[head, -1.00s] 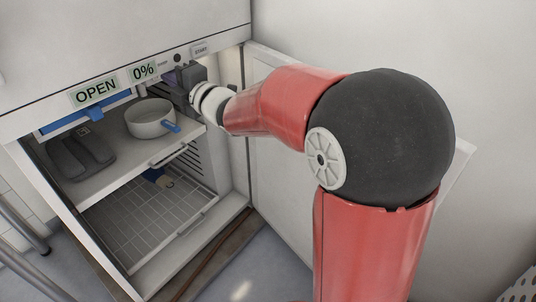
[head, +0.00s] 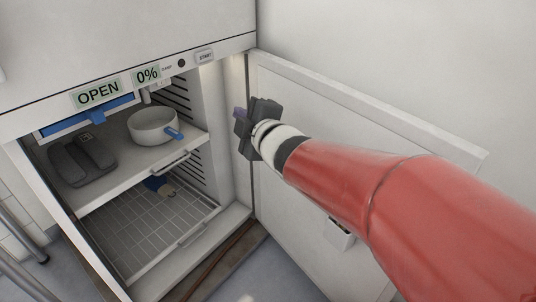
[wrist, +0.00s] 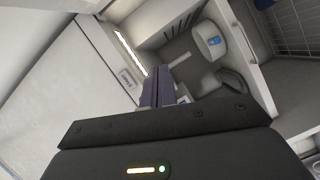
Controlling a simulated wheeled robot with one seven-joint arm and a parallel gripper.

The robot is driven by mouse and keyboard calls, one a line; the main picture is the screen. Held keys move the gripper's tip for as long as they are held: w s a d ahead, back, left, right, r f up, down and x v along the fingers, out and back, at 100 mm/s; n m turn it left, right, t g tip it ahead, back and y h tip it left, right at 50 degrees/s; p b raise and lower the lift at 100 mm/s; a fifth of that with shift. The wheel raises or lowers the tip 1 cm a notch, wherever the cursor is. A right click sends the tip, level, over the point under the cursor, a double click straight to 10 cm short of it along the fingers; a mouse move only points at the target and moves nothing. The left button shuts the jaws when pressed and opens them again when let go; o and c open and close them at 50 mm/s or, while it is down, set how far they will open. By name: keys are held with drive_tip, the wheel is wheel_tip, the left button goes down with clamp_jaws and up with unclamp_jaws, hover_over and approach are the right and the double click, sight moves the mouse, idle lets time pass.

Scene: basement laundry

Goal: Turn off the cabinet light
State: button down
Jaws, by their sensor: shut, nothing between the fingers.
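The white cabinet (head: 120,30) has its door (head: 320,130) swung open to the right. Its front strip carries an OPEN display (head: 97,94), a 0% display (head: 147,75), a small dark round button (head: 182,63) with a tiny label I cannot read surely, and a START button (head: 204,56). A bright vertical light strip (wrist: 131,52) shows in the wrist view, inside the cabinet's edge. My gripper (head: 239,114) is shut and empty, below and right of the START button, in front of the opening's right side. Its purple fingers show in the wrist view (wrist: 156,88).
A white pot (head: 153,126) with a blue handle and a pair of dark grey items (head: 82,160) are on the upper shelf. A wire rack (head: 150,225) is below, with a blue-and-tan item (head: 160,186) on it. The open door bounds the right side.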

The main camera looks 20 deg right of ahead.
drive_tip(key=s+d+f+m+g+h+b, duration=0.2)
drive_tip(key=s+d+f+m+g+h, duration=0.2)
drive_tip(key=s+f+m, duration=0.3)
drive_tip(key=shift+s+d+m, duration=0.25)
drive_tip(key=shift+d+m, duration=0.25)
drive_tip(key=shift+m, duration=0.4)
drive_tip(key=w+a+r+n+t+y+p, duration=0.3)
drive_tip(key=w+a+r+n+y, duration=0.5)
drive_tip(key=n, duration=0.9)
drive_tip(key=a+r+y, duration=0.2)
drive_tip(key=a+y, duration=0.1)
drive_tip(key=shift+w+a+r+t, duration=0.2)
drive_tip(key=shift+a+t, duration=0.1)
drive_tip(key=shift+a, duration=0.1)
drive_tip(key=p+x, duration=0.1)
drive_tip(key=x, duration=1.3)
drive_tip(key=shift+r, duration=0.15)
